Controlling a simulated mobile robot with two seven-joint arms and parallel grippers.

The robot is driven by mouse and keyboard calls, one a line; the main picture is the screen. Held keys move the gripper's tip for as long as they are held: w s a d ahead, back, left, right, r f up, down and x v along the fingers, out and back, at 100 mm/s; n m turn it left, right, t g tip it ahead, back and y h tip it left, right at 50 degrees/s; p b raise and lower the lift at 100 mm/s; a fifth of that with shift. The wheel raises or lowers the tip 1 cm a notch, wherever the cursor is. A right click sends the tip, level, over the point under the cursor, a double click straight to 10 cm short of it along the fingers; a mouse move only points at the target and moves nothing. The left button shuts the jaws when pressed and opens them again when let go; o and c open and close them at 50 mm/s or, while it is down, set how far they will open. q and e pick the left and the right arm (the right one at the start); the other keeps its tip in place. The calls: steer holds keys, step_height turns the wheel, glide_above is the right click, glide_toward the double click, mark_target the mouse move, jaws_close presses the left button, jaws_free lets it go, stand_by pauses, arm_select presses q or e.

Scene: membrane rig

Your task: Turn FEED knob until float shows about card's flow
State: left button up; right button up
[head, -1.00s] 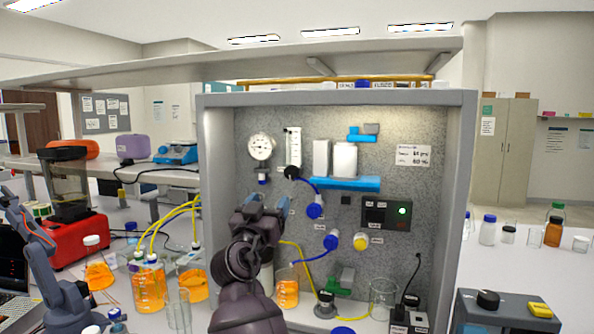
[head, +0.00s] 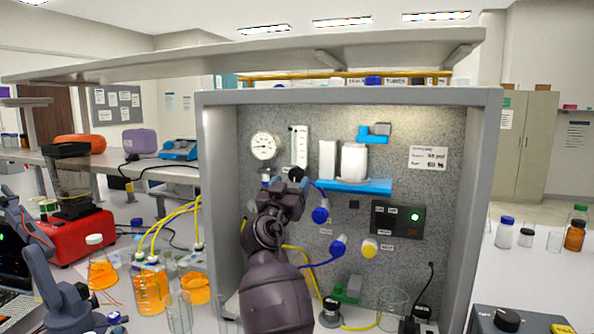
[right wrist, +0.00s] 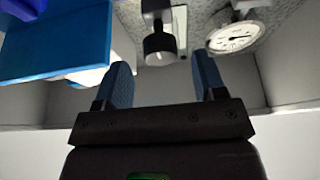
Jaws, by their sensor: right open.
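The FEED knob, black and round (head: 297,174), sits at the foot of the clear flow tube (head: 299,147) on the speckled panel. The float's level is too small to read. The white card (head: 428,158) hangs at the panel's upper right; its print is blurred. My right gripper (head: 283,190) is just below the knob. In the right wrist view its two blue fingers (right wrist: 163,78) are open and empty, with the black knob (right wrist: 159,48) in line with the gap at their tips. I see no contact. My left gripper is not clearly in view.
A round gauge (head: 264,146) is left of the flow tube. A blue shelf (head: 352,186) with white cartridges is to the right, near the gripper. Blue (head: 338,245) and yellow (head: 369,248) knobs are lower. Glassware with orange liquid (head: 150,290) stands at left.

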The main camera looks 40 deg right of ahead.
mark_target(295, 177)
steer(key=p+x, duration=0.1)
steer(key=x, duration=0.2)
steer(key=shift+w+d+r, duration=0.15)
steer(key=shift+d, duration=0.05)
steer(key=shift+w+d+r, duration=0.1)
steer(key=shift+w+d, duration=0.15)
steer(key=shift+d, duration=0.1)
steer(key=c, duration=0.9)
